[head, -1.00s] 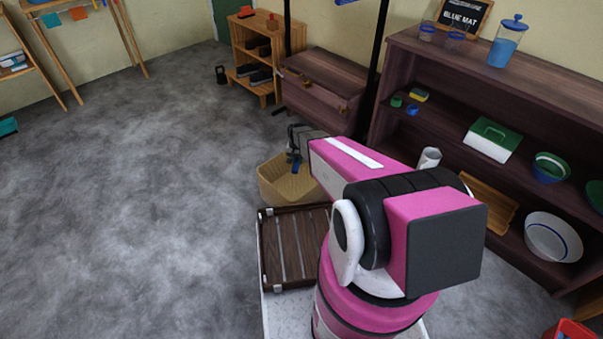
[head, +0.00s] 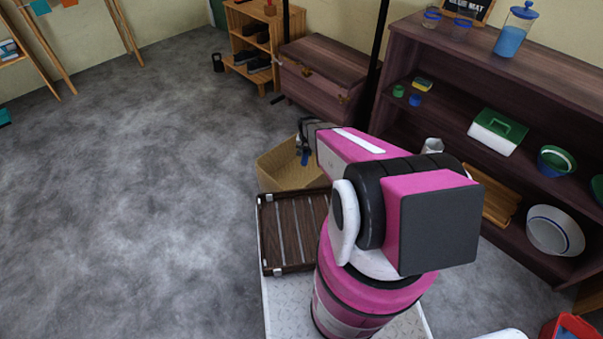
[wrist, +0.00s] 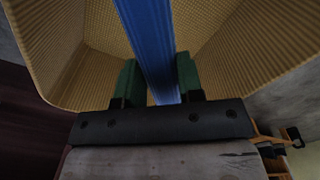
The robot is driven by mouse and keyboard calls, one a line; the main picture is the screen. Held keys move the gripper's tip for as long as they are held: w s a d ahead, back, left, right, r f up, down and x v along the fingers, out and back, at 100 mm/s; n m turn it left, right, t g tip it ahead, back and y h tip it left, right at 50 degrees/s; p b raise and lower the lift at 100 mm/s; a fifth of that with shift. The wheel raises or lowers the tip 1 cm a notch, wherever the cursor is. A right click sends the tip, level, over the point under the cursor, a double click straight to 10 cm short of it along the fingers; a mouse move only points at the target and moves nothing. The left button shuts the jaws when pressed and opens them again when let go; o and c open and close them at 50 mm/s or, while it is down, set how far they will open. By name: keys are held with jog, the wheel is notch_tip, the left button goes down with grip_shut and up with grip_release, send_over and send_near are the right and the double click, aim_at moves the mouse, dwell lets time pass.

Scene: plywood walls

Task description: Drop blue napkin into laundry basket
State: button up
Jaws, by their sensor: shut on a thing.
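The tan woven laundry basket (head: 283,172) stands on the floor just beyond the dark slatted tray on my base. My gripper (head: 303,150) is over the basket, pointing down. The wrist view shows my gripper (wrist: 160,80) with green fingertips shut on the blue napkin (wrist: 150,35), a long strip hanging down between the basket walls (wrist: 220,45). In the head view only a small bit of the blue napkin (head: 305,157) shows below the gripper. Whether its lower end touches the basket floor cannot be told.
A dark wooden shelf (head: 440,60) with bowls and containers stands on the right. A wooden chest (head: 325,75) and a shoe rack (head: 262,45) stand behind the basket. The grey floor (head: 130,200) to the left is clear.

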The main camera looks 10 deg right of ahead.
jog(key=shift+f, duration=0.4)
jog(key=o, duration=1)
jog(key=shift+o, duration=0.2)
notch_tip(320, 180, up, 11)
